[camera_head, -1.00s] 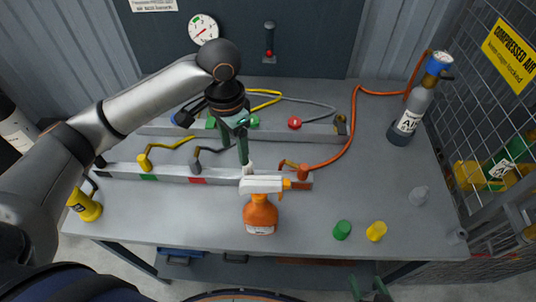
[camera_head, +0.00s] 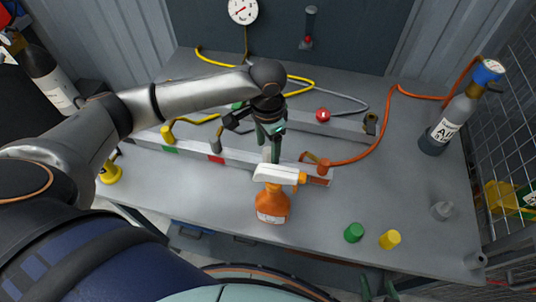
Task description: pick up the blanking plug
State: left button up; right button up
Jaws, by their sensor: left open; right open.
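Several small plug-like pieces stand on the bench's right front: a green one (camera_head: 354,232), a yellow one (camera_head: 390,240), a grey one with a narrower top (camera_head: 442,211) and a grey one at the corner (camera_head: 475,261). I cannot tell for certain which is the blanking plug. My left gripper (camera_head: 270,152) is open and points down over the front rail, just behind the spray bottle, well left of these pieces. Its fingertips are partly hidden. My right gripper (camera_head: 378,287) is open at the bottom edge, in front of the bench and below the green and yellow pieces.
An orange spray bottle (camera_head: 271,205) with a white head stands before the front rail (camera_head: 240,160). Coloured hoses run behind it. A grey air cylinder (camera_head: 452,122) stands at the right, near the mesh cage (camera_head: 511,135). The bench between bottle and cylinder is mostly clear.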

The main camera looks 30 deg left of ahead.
aim_at(268, 158)
pick_arm(q)
notch_tip(268, 158, down, 4)
jog(key=shift+r, duration=0.25)
grip_shut()
dwell(0.4)
jog(key=shift+r, duration=0.1)
